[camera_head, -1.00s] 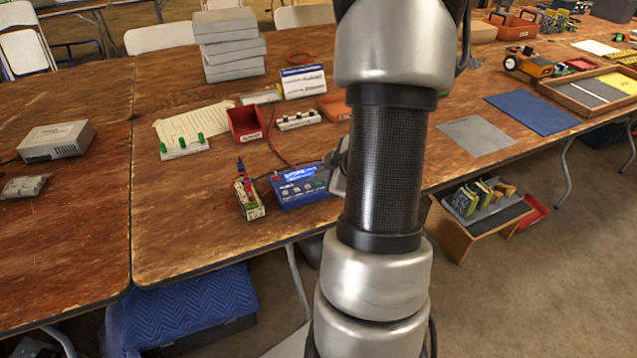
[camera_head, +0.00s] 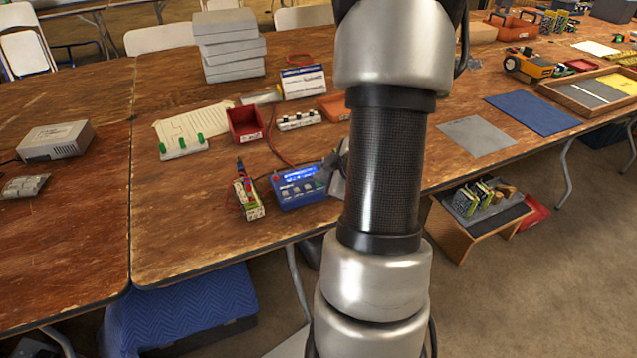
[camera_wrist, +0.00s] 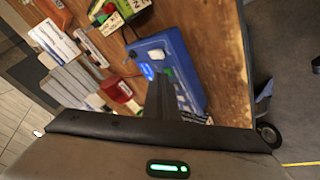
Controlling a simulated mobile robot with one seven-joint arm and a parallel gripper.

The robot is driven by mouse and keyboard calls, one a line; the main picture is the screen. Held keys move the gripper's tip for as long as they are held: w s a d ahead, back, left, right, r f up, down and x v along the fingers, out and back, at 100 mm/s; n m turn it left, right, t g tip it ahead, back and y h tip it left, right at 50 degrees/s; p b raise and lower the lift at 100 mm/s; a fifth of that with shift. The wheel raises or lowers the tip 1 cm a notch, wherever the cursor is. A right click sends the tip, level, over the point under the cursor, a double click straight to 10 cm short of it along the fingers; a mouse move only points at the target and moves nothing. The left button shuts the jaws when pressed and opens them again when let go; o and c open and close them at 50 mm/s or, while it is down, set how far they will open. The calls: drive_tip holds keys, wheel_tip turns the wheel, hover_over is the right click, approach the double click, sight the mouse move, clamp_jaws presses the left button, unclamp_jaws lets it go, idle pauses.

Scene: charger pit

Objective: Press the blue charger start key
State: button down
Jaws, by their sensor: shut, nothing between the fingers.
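The blue charger (camera_head: 300,196) stands on the wooden table near its front edge. It has a lit blue display and a row of small pale keys along its front face. My gripper (camera_head: 325,172) is shut and empty at the charger's right end, partly hidden by my arm. In the wrist view the charger (camera_wrist: 185,58) lies close under the shut fingers (camera_wrist: 160,80), which cover part of its panel. A green key shows beside the fingertips. I cannot tell which key is the start key, or whether the fingers touch the panel.
A battery pack (camera_head: 248,198) with wires stands just left of the charger. A red bin (camera_head: 245,124), a white strip with green pegs (camera_head: 184,147) and a white power strip (camera_head: 299,121) lie behind.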

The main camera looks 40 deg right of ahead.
sight(322, 188)
drive_tip(key=shift+r+p, duration=0.7)
drive_tip(key=shift+p, duration=0.1)
wheel_tip(322, 188, up, 5)
drive_tip(key=p, duration=0.5)
idle(0.6)
